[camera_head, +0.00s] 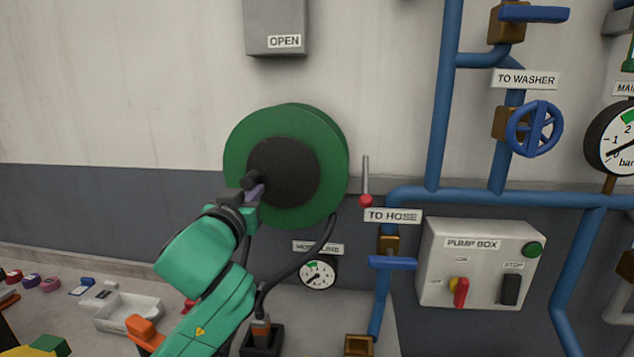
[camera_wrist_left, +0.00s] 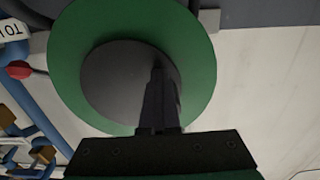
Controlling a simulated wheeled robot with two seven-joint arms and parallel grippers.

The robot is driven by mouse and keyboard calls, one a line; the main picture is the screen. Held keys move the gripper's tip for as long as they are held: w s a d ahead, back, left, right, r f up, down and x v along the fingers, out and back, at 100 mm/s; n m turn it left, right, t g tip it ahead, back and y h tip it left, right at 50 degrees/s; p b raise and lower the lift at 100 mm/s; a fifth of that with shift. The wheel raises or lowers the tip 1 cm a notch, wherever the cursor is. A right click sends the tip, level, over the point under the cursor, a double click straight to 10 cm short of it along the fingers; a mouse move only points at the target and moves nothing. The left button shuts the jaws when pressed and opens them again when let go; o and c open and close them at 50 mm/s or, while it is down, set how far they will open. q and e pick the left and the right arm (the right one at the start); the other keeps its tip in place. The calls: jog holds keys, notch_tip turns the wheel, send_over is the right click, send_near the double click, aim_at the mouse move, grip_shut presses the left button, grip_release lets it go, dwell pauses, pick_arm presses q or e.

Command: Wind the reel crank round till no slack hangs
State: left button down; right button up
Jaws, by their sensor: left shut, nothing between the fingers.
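The green reel (camera_head: 333,150) is on the wall, with a dark round hub (camera_head: 295,160) facing me. My left gripper (camera_head: 252,186) is at the left part of the hub, fingers shut and empty. In the left wrist view the closed fingers (camera_wrist_left: 160,100) lie in front of the hub (camera_wrist_left: 105,80), and the green rim (camera_wrist_left: 200,45) shows around it. I cannot tell whether they touch it. A dark stub beside the fingers may be the crank handle; the gripper partly hides it. A black hose (camera_head: 300,266) hangs in a curve from the reel's lower right.
A grey rod with a red knob (camera_head: 366,200) stands just right of the reel. Blue pipes (camera_head: 440,110), a pump box (camera_head: 435,265) and a gauge (camera_head: 318,273) are right and below. A pale tray (camera_head: 128,310) and small coloured items lie lower left.

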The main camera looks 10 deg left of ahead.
pick_arm(q)
jog(key=shift+d+f+b, duration=0.35)
jog(key=shift+f, duration=0.25)
jog(key=shift+c, duration=1.6)
grip_release()
jog(key=s, duration=0.9)
jog(key=shift+b, duration=0.3)
